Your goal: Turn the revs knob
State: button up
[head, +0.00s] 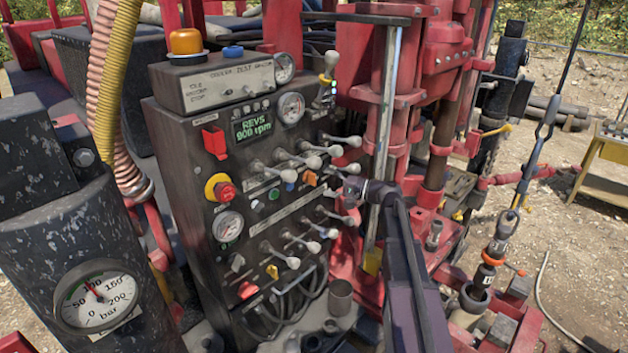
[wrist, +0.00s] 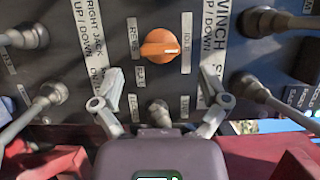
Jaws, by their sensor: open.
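The orange revs knob (wrist: 158,44) sits on the dark control panel, upper middle in the wrist view, with a white mark pointing right. Small labels surround it, one reading "IDLE" at its right. In the head view the knob (head: 310,179) shows small among the levers. My gripper (wrist: 163,86) is open and empty. Its two fingers stand wide apart below the knob in the picture, one to each side, not closed on it. In the head view my gripper (head: 352,187) is at the panel's right side, partly hidden by my arm.
Levers stand on both sides of the knob, such as one at left (wrist: 38,105) and one at right (wrist: 250,88). A small grey stub (wrist: 158,112) lies between my fingers. The panel display (head: 253,128) reads "REVS 900 rpm". Red rig columns (head: 385,120) stand close at right.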

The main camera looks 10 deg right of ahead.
aim_at(313, 185)
jog(key=shift+x, duration=2.45)
jog(key=c, duration=1.2)
